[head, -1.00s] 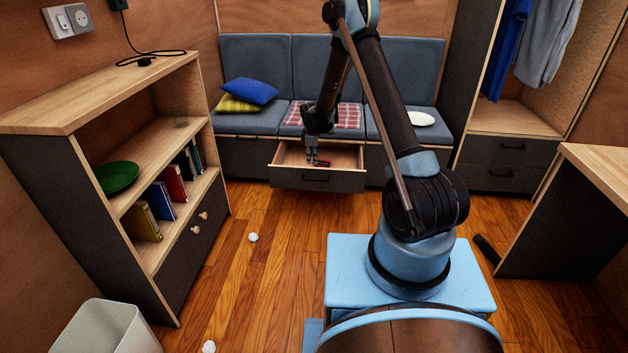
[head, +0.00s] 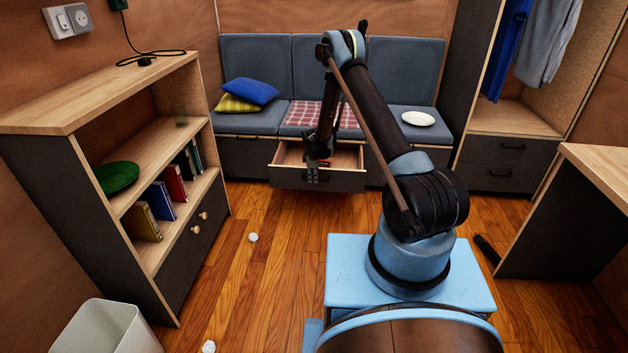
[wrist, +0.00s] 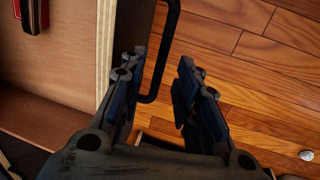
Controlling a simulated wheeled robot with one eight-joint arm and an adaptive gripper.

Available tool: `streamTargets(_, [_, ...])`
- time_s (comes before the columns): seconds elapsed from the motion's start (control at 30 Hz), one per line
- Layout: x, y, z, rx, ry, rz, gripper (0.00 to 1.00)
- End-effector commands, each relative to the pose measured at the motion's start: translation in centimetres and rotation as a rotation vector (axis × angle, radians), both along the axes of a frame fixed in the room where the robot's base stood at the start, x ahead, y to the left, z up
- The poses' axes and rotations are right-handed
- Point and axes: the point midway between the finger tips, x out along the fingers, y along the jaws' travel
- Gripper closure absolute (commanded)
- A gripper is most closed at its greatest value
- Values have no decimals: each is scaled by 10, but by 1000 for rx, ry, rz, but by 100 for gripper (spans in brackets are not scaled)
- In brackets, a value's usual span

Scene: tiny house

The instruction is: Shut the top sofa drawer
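The sofa drawer (head: 346,181) stands pulled out under the middle of the sofa, with a dark front and a light wooden inside. Its black handle (wrist: 169,55) shows in the wrist view, just beyond my fingertips. My gripper (head: 312,180) points down at the drawer's front, left of centre, and hides part of it. The drawer's front edge (wrist: 104,40) runs beside the left finger. I cannot tell whether they touch. A red item (wrist: 33,14) lies inside the drawer.
The wooden floor (head: 275,270) before the sofa is mostly clear, with white crumpled balls (head: 253,238) on it. A bookshelf (head: 160,215) stands at left, a desk (head: 570,220) at right. Cushions (head: 249,91) and a white plate (head: 418,118) rest on the sofa.

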Motion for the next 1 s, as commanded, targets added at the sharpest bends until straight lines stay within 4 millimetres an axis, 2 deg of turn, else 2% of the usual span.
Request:
streamTargets(0.2, [3,0,-13,0,0,0,70])
streamTargets(0.53, [3,0,-14,0,0,0,70])
streamTargets(0.67, [3,0,-14,0,0,0,100])
streamTargets(1.0, [6,-2,-14,-1,0,-1,100])
